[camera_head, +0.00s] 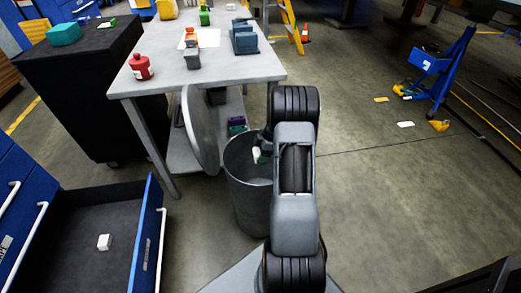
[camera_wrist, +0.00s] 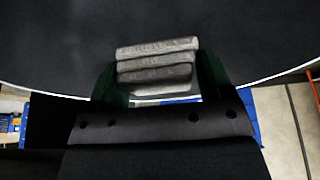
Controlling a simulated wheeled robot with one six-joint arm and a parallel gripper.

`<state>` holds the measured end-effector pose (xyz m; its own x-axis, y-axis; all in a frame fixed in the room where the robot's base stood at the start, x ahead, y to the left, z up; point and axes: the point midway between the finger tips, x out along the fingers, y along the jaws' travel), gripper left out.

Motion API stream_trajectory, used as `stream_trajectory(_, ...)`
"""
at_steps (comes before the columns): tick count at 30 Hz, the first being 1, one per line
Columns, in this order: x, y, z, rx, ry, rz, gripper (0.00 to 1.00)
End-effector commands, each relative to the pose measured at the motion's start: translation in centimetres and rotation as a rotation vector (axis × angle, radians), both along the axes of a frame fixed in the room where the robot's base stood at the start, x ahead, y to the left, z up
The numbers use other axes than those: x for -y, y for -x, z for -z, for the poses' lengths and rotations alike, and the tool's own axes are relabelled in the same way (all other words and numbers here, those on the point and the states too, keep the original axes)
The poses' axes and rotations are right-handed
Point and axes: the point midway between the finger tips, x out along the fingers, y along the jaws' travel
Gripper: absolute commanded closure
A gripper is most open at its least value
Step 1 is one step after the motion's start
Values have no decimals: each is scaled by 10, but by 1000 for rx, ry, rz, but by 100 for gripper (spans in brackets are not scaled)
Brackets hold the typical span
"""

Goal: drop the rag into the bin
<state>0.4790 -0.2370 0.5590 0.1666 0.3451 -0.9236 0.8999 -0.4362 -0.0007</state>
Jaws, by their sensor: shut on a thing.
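The rag (camera_wrist: 157,66) is a grey-white folded stack between the two dark green fingers of my gripper (camera_wrist: 157,80) in the wrist view. My gripper is shut on it. In the head view a small pale bit of the rag (camera_head: 257,155) shows at my gripper (camera_head: 262,150), partly hidden by my arm. The bin (camera_head: 246,205) is a grey round can on the floor, partly hidden behind my arm. My gripper is at the bin's mouth. In the wrist view the dark inside of the bin (camera_wrist: 60,40) lies behind the rag, edged by a pale curved rim.
A grey round disc (camera_head: 200,130), like a lid, stands upright left of the bin. An open blue drawer (camera_head: 150,230) holding a white block (camera_head: 104,242) is at left. The floor at right is mostly clear.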

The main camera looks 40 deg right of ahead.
Motion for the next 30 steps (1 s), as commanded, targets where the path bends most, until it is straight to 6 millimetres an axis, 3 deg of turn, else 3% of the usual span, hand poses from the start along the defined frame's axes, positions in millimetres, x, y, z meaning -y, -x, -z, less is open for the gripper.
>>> stream_trajectory(30,-1,0,132,0,0,-1,52)
